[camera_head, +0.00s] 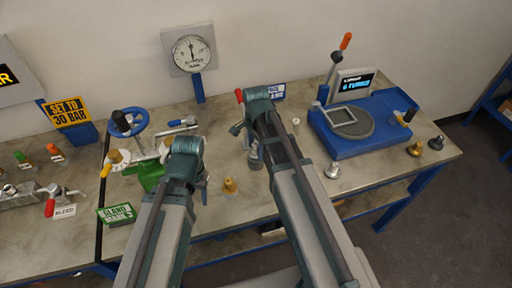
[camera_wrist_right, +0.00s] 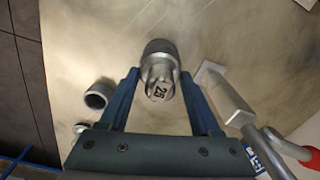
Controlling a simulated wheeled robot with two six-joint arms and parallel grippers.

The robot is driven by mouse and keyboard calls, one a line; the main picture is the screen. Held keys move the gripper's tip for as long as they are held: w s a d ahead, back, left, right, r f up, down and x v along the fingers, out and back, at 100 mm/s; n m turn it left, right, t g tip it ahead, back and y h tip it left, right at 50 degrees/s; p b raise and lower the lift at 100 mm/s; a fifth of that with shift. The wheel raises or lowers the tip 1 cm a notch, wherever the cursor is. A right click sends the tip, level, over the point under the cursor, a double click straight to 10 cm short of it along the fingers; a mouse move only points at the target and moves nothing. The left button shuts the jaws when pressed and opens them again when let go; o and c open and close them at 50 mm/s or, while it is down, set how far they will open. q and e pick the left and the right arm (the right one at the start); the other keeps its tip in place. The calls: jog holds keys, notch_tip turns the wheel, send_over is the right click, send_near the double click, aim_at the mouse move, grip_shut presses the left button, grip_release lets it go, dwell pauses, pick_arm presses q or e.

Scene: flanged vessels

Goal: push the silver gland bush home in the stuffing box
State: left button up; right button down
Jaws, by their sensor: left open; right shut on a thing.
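My right gripper (camera_wrist_right: 160,80) is shut on a silver piece marked 25 (camera_wrist_right: 159,84), with its blue fingers on either side. The piece has a round body and a narrower squared end. I cannot tell whether it is the gland bush, or whether it sits in a bore. In the head view my right gripper (camera_head: 252,145) is mostly hidden by its arm. A silver flanged bush (camera_head: 332,171) stands on the bench to the right. My left gripper (camera_head: 200,180) is open, low over the bench beside a brass bush (camera_head: 230,187). The stuffing box is not clearly visible.
A blue handwheel (camera_head: 129,122) and green block (camera_head: 151,175) stand left of the arms. A blue machine (camera_head: 360,124) stands right, with brass (camera_head: 415,149) and grey (camera_head: 436,143) bushes beside it.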

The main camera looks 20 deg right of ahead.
aim_at(256, 144)
pick_arm(q)
jog(key=shift+f+b, duration=0.6)
jog(key=shift+f, duration=0.1)
pick_arm(e)
jog(key=shift+f, duration=0.7)
grip_release()
pick_arm(q)
jog(key=shift+r, duration=0.15)
pick_arm(e)
jog(key=shift+r, duration=0.15)
pick_arm(q)
notch_tip(256, 144, up, 14)
jog(key=p, duration=1.3)
jog(key=shift+f+p, duration=0.25)
jog(key=shift+p, duration=0.15)
pick_arm(e)
notch_tip(256, 144, up, 14)
jog(key=shift+f, duration=0.25)
